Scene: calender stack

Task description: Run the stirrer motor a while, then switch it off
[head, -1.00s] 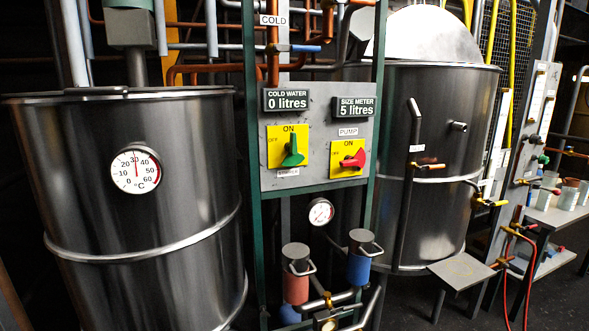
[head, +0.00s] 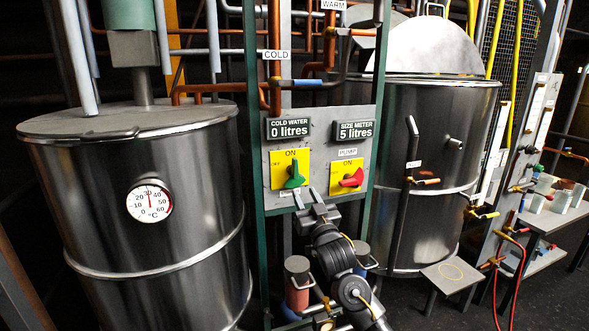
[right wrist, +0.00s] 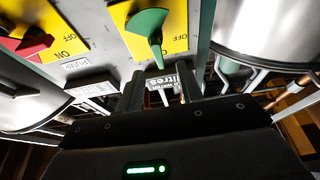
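The green rotary switch (head: 294,175) sits on the left yellow ON/OFF plate of the control panel. It stands roughly upright, its narrow end towards ON. It also shows in the right wrist view (right wrist: 150,28), upside down. The label below it is partly hidden. A greenish motor housing (head: 132,48) stands on a shaft above the left steel tank (head: 185,190). My right gripper (head: 305,196) is just below the green switch; in the right wrist view its two fingers (right wrist: 160,88) are apart with nothing gripped. My left gripper is not in view.
A red switch (head: 352,179) labelled PUMP sits close to the right of the green one. The displays read 0 and 5 litres. A green frame post (head: 254,150) borders the panel. A second tank (head: 440,120), pipes and a low stool (head: 453,275) stand to the right.

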